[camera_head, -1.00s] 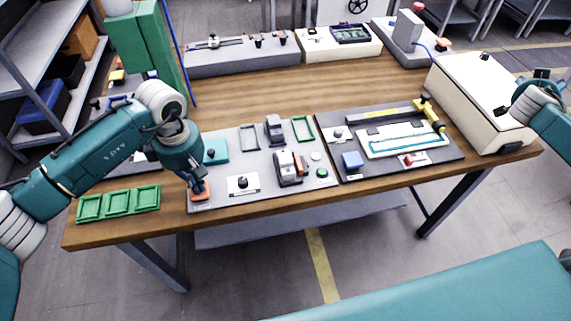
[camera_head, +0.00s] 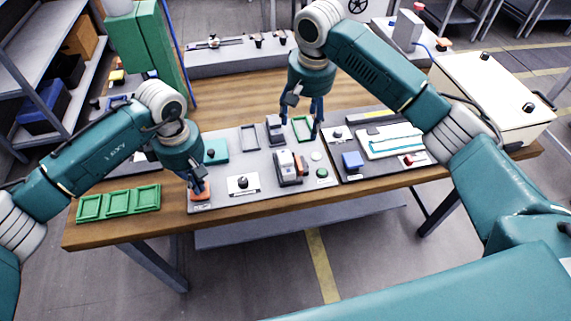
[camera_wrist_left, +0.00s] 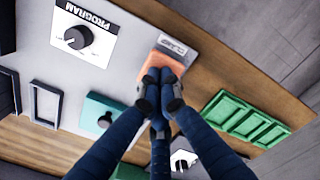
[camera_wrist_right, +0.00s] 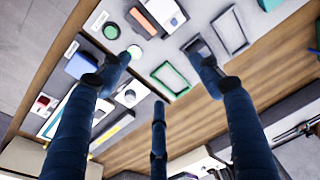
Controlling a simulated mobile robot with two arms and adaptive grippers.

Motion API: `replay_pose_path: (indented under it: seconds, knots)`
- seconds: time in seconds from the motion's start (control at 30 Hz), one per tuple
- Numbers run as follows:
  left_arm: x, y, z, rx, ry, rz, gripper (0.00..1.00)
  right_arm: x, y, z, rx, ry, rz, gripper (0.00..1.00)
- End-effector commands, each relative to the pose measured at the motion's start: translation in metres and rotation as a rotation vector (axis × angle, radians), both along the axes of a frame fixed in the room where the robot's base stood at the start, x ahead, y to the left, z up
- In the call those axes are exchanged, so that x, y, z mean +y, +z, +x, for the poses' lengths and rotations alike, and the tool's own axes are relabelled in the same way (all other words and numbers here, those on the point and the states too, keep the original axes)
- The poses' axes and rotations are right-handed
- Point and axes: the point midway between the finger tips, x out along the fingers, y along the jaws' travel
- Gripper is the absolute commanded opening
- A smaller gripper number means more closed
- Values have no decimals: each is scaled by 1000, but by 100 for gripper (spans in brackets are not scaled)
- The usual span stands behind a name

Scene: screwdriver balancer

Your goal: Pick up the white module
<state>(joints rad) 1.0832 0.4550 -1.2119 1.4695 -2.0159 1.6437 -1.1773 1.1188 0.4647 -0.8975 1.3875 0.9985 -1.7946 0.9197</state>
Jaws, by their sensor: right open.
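A white-topped block with dark parts (camera_head: 286,163) sits on the grey panel in the middle of the bench, and looks like the white module. It also shows at the top of the right wrist view (camera_wrist_right: 166,13). My right gripper (camera_head: 301,120) hangs open and empty over the back of the panel, behind and above this block, near a green frame (camera_head: 302,128). My left gripper (camera_head: 198,186) has its fingers together at the orange block (camera_head: 200,196) at the panel's left front corner. The left wrist view shows its fingertips closed over that orange block (camera_wrist_left: 172,60).
An empty dark frame (camera_head: 249,137) and a round green button (camera_head: 322,173) are on the panel. A blue block (camera_head: 352,160) is on the dark panel to the right. Three green trays (camera_head: 118,203) lie at the left. My right arm crosses above the right panel.

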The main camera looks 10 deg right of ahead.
Motion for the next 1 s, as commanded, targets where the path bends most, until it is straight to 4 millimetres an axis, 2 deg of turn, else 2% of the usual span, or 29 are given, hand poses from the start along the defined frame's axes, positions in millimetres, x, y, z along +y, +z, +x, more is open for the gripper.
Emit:
replay_pose_path:
  seconds: [0.03,0.1,0.23,0.5,0.77,1.0]
  knots:
    - [2,-2,0,0,2,4,0,19,12,-10,31,73,-8,64]
    - [2,-2,0,0,2,4,0,35,22,-24,74,154,-21,64]
    - [2,-2,0,1,2,4,0,48,26,-38,120,234,-38,64]
    - [2,-2,0,1,3,5,0,50,-17,-42,129,244,-39,64]
    - [2,-2,0,1,3,4,0,50,-39,-42,125,242,-39,64]
    - [2,-2,0,1,3,5,0,49,-73,-49,126,242,-39,64]
